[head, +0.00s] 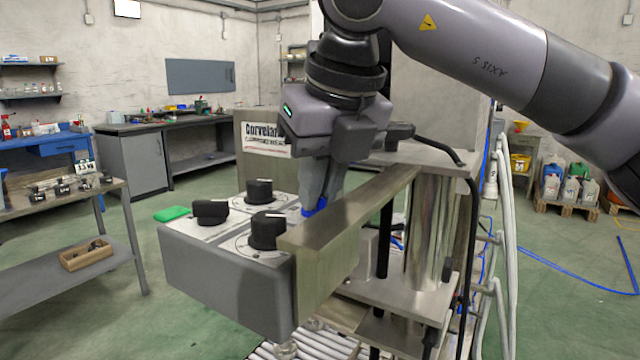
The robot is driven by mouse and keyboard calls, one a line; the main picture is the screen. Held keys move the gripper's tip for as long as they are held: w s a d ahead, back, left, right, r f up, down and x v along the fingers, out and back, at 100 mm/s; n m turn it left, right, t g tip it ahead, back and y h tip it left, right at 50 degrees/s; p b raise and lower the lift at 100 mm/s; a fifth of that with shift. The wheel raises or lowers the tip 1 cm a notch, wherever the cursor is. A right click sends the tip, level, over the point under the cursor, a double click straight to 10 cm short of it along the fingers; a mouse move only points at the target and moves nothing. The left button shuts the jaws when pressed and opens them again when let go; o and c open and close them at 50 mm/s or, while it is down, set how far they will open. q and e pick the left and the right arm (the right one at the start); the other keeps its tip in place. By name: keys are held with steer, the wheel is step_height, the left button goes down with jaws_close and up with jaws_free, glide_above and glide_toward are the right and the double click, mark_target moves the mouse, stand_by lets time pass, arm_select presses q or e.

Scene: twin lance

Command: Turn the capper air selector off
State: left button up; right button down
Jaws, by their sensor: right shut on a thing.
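A grey control box (215,278) with a light top panel carries black selector knobs with white marks. I see a rear knob (259,191), a left knob (210,211) and a front knob (268,232). Their labels are too small to read, so I cannot tell which is the capper air selector. My right gripper (316,208) points down at the panel's right rear corner, behind a metal bar. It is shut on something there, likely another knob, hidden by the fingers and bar. A blue fingertip shows. My left gripper is out of view.
The thick metal bar (345,215) runs along the box's right side, close to my right fingers. A steel column (432,230) with cables stands to the right. A workbench (75,205) stands at the left, with open green floor between.

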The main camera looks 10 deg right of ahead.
steer(key=shift+r, duration=0.1)
steer(key=c, duration=1.2)
jaws_free()
steer(key=v, duration=0.7)
steer(key=shift+s, duration=0.1)
